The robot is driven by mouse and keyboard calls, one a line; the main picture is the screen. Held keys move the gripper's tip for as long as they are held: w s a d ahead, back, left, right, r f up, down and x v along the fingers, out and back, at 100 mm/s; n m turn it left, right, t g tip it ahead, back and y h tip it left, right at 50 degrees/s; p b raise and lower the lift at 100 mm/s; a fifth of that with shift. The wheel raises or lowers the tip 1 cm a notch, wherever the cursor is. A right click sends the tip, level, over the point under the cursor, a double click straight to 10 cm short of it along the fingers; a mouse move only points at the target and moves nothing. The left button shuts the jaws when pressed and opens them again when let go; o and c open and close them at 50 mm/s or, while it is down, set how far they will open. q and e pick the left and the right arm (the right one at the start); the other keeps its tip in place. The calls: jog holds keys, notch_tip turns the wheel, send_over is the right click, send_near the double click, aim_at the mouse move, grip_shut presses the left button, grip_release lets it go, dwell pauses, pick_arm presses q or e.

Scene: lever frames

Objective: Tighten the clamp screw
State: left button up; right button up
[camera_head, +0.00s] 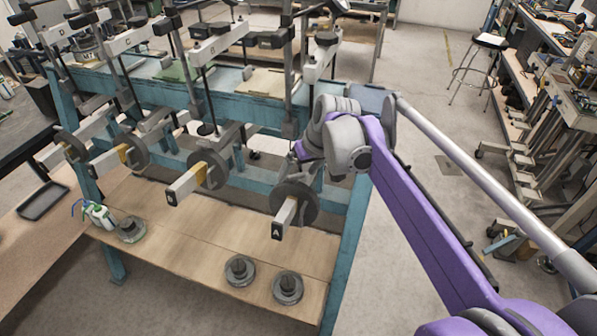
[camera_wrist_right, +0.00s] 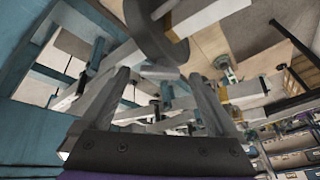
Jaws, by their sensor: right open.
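In the head view, the lever frame at the right end has a lever arm marked A (camera_head: 283,218) that carries a round grey disc weight (camera_head: 306,202). My right gripper (camera_head: 303,151) is beside this frame, just above and behind the disc, largely hidden by its own wrist. In the right wrist view, my right gripper (camera_wrist_right: 158,78) is open, with its two light fingers apart. A dark disc edge (camera_wrist_right: 148,32) and a pale bar (camera_wrist_right: 210,14) lie just beyond the fingertips. I cannot make out the clamp screw for certain. My left gripper is not in view.
More lever arms with discs (camera_head: 207,170) stand in a row to the left on the teal frame (camera_head: 345,235). Loose round weights (camera_head: 288,288) and a white bottle (camera_head: 98,214) are on the wooden shelf (camera_head: 190,238). Open floor lies to the right, before a cluttered workbench (camera_head: 555,90).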

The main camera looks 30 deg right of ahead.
jog(key=shift+w+f, duration=0.15)
jog(key=shift+f, duration=0.05)
jog(key=c, duration=1.4)
jog(key=shift+m, duration=0.3)
jog(key=m+h, duration=0.2)
jog(key=m, duration=0.1)
jog(key=shift+a, duration=0.25)
jog(key=m+g+h, duration=0.1)
jog(key=m, duration=0.1)
jog(key=m+g+h, duration=0.1)
jog(key=m, duration=0.2)
jog(key=shift+w+a, duration=0.1)
jog(key=shift+w, duration=0.05)
jog(key=shift+p, duration=0.3)
